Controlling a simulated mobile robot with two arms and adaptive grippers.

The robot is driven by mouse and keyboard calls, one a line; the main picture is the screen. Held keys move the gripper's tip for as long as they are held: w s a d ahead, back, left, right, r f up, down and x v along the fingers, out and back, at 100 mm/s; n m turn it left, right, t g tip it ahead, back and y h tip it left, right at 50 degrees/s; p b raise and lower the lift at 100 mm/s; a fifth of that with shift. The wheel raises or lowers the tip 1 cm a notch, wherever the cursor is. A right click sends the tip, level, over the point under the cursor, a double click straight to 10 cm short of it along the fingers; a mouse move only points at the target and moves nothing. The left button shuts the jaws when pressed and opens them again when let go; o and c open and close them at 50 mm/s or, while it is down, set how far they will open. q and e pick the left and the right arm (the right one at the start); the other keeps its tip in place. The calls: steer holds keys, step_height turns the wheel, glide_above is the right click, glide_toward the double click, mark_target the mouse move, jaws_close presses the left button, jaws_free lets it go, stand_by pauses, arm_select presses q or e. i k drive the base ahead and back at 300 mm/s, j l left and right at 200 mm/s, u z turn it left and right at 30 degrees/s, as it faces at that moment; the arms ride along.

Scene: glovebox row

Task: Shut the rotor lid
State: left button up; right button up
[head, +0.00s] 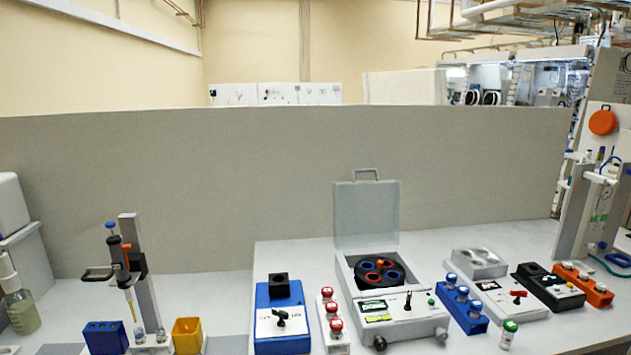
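The centrifuge (402,318) stands on the bench right of the middle in the head view. Its rotor lid (366,213) is a grey, see-through panel hinged at the back, standing upright and open, with a handle (366,173) on its top edge. The dark rotor (379,272) shows in the open chamber, with red and blue ringed holes and an orange centre. Neither of my grippers is in view.
A blue device (281,316) and a rack of red-capped vials (333,326) stand left of the centrifuge. A blue rack (464,303), a green-capped vial (509,334) and a grey device (500,295) stand to its right. A grey partition (200,185) rises behind.

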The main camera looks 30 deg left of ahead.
mark_target(334, 188)
steer(key=u, duration=0.6)
steer(key=k+l+u, duration=0.1)
steer(key=k+l, duration=0.15)
steer(key=l, duration=0.1)
